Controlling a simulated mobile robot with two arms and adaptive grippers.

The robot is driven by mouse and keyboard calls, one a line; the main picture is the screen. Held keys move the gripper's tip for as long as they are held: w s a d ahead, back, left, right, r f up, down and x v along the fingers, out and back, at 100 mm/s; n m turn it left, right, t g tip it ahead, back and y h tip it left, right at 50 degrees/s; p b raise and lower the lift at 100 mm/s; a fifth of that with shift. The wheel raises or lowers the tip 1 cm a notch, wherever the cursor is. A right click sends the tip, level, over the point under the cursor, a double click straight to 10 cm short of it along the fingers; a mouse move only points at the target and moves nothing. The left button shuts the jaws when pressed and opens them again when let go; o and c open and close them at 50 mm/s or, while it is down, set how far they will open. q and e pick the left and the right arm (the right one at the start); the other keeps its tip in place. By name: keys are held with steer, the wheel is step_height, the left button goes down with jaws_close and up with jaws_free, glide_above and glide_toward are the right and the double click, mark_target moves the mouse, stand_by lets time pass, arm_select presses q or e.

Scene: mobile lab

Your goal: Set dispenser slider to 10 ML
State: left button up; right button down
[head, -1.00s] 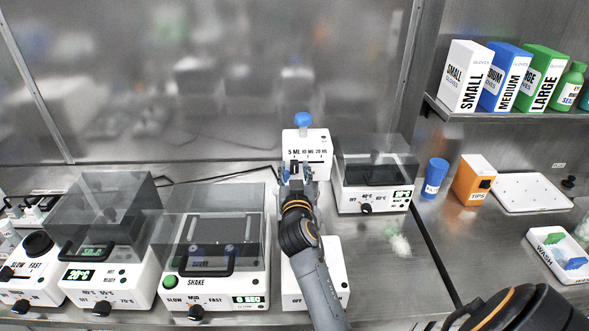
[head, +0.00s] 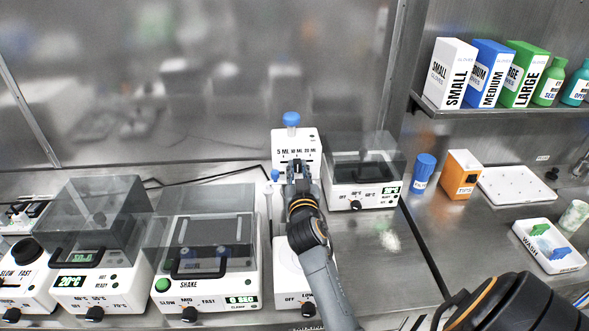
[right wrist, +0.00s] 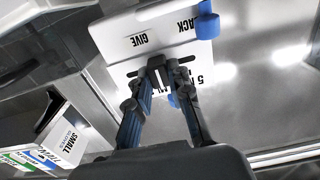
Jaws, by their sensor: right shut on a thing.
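The dispenser (head: 281,141) is a white box with a blue knob on top, at the back centre in the head view. Its face reads 5 ML, 10 ML, 20 ML from left to right. My right gripper (head: 297,166) is in front of it, below the 10 ML label. In the right wrist view the gripper (right wrist: 158,70) is shut on the slider near the middle of the dark slot on the dispenser (right wrist: 115,42). The fingers hide most of the slider and part of the lettering. My left gripper is not in view.
A shaker (head: 205,290) and heater (head: 100,293) with clear lids stand at left. Another lidded device (head: 375,195) sits right of the dispenser. A blue cup (head: 423,172), TIPS box (head: 463,170), white tray (head: 515,187) and WASH bin (head: 548,262) are farther right.

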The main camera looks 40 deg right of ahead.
steer(key=c, duration=1.2)
jaws_free()
steer(key=shift+w, duration=0.1)
step_height(320, 180, up, 10)
